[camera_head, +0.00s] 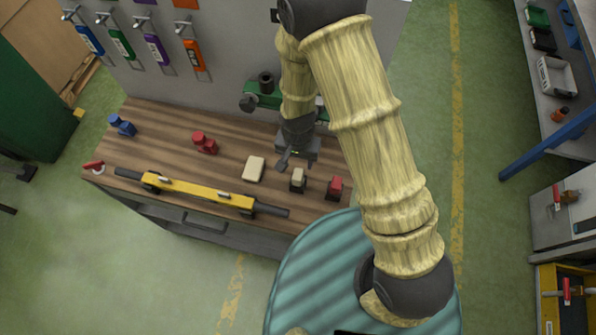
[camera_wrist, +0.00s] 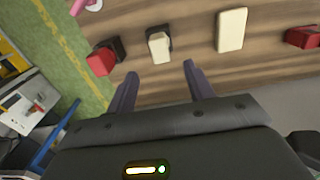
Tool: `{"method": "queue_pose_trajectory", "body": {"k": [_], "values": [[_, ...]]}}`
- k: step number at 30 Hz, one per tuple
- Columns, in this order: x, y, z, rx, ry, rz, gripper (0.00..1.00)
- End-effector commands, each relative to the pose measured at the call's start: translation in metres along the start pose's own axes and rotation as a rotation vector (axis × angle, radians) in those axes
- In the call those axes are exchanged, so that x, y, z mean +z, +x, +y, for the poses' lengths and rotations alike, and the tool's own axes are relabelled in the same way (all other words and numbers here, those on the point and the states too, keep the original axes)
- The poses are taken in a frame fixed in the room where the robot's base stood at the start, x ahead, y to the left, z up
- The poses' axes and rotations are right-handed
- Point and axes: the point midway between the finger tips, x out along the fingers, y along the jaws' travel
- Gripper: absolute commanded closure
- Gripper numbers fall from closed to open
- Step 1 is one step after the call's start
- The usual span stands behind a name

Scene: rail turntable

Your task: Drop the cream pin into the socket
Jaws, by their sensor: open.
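A cream-topped piece with a dark part (camera_head: 298,179) stands on the wooden bench. It also shows in the wrist view (camera_wrist: 158,46), ahead of the gap between my fingers. A flat cream block (camera_head: 253,168) lies to its left; in the wrist view this block (camera_wrist: 231,30) is on the right. I cannot tell for sure which is the pin, and no empty socket is clearly visible. My gripper (camera_head: 295,161) is open and empty just behind the cream-topped piece, apart from it. Its two fingers (camera_wrist: 158,70) are spread in the wrist view.
A red piece with a dark part (camera_head: 335,187) stands close right of the cream-topped piece. Another red piece (camera_head: 204,143) and a blue piece (camera_head: 122,126) are farther left. A yellow bar with dark ends (camera_head: 205,194) lies along the front edge. A green vise-like device (camera_head: 262,97) is behind.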

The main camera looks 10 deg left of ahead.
Motion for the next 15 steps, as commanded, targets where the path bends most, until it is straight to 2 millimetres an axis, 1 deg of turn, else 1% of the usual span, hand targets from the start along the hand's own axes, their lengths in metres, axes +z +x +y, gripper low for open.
{"method": "queue_pose_trajectory", "body": {"k": [3,15], "values": [[0.001,0.014,0.001,0.002,0.0,-0.003,0.47],[0.001,0.06,0.001,0.002,0.0,-0.002,0.47]]}}
